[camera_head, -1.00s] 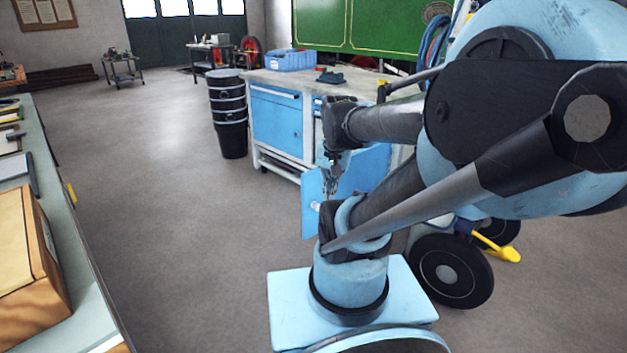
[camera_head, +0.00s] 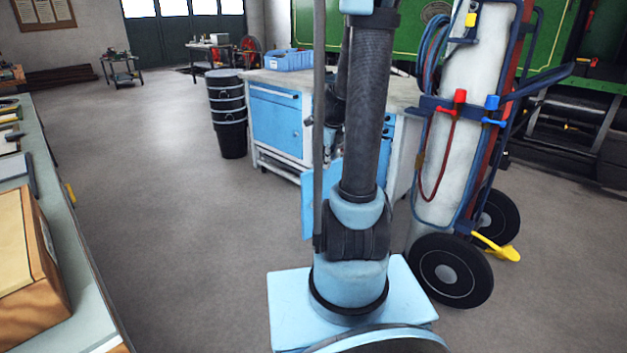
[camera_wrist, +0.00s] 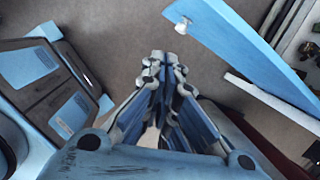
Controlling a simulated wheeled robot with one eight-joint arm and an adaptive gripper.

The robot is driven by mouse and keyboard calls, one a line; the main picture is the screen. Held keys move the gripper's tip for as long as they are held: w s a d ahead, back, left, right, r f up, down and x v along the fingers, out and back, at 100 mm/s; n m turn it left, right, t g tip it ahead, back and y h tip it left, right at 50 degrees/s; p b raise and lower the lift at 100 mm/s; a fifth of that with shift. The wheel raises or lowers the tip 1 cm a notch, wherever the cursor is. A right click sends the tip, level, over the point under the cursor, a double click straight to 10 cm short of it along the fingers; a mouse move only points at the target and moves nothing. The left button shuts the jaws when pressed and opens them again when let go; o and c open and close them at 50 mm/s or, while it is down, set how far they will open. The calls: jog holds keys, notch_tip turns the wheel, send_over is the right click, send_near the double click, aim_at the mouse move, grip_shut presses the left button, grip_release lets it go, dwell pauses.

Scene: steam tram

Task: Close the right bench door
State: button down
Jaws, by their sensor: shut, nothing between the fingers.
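The right bench door (camera_head: 308,205) is a light blue panel standing open at the front of the workbench (camera_head: 290,80). In the head view my arm hides much of it. In the wrist view a blue panel with a small white knob, which looks like this door (camera_wrist: 245,45), crosses the upper right. My gripper (camera_wrist: 165,58) is shut and empty. Its fingertips are to the left of and below the knob in that picture, apparently apart from the panel. In the head view the gripper is mostly hidden behind my arm.
The bench's left door (camera_head: 276,125) is closed. Black stacked bins (camera_head: 228,115) stand left of the bench. A gas-cylinder trolley (camera_head: 450,255) stands close to my arm's right. A table with a wooden box (camera_head: 30,265) runs along the left. The floor between is clear.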

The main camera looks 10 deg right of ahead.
aim_at(314, 177)
jog(key=shift+w+a+f+m, duration=0.35)
jog(key=shift+w+f+m, duration=0.3)
jog(key=shift+w+f, duration=1.15)
jog(key=shift+w+a+f+m, duration=0.3)
jog(key=shift+w+f+m, duration=0.3)
jog(key=shift+w+f, duration=1.2)
jog(key=shift+w+a+f+m, duration=0.35)
jog(key=shift+w+f+m, duration=0.55)
jog(key=shift+f, duration=1.5)
jog(key=shift+w+n, duration=0.25)
